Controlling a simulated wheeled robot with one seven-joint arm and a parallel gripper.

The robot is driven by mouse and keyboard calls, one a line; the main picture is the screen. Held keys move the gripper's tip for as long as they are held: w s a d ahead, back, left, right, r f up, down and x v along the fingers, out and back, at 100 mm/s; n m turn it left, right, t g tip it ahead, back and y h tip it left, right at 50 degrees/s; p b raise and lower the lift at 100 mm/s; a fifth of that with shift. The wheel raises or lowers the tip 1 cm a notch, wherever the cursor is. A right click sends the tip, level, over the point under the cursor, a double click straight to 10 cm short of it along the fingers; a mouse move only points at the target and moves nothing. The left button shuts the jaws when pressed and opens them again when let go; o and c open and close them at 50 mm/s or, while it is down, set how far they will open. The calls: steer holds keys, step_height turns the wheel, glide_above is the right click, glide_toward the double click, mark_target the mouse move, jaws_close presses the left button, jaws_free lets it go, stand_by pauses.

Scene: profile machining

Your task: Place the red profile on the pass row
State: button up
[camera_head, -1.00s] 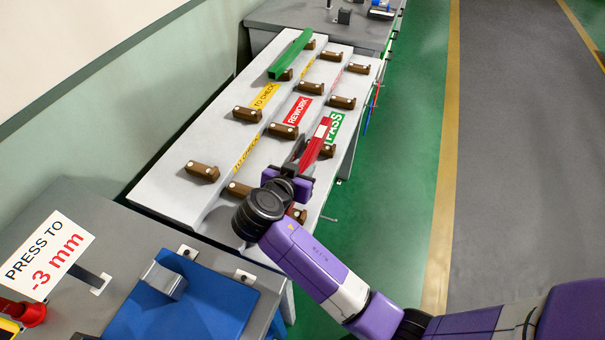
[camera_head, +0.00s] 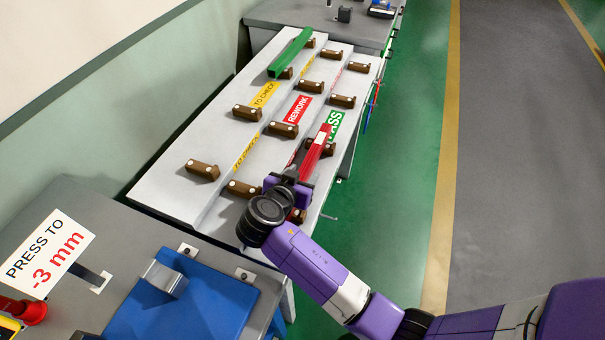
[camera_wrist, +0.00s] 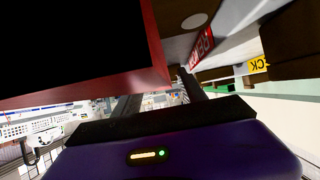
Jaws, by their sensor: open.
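The red profile (camera_head: 315,152) is a long bar at the right side of the sloped rack, by the green PASS label (camera_head: 335,124). It lies along the pass row, over a brown block there. My gripper (camera_head: 301,172) is open at the near end of the profile. In the wrist view the red profile (camera_wrist: 140,83) shows close up at the upper left as a red-rimmed dark end. My dark fingers (camera_wrist: 158,97) stand apart below and beside it. Whether they touch it, and how fully it rests on the blocks, I cannot tell.
The grey rack (camera_head: 160,190) has rows of brown blocks, with red REWORK (camera_head: 298,110) and yellow TO CHECK (camera_head: 265,95) labels. A green profile (camera_head: 291,54) lies on the far-left row. A blue fixture (camera_head: 185,305) stands at the near left. The floor to the right is clear.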

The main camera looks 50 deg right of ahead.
steer(key=shift+r, duration=0.1)
steer(key=b+v, duration=0.1)
steer(key=v, duration=1.1)
steer(key=shift+b, duration=0.35)
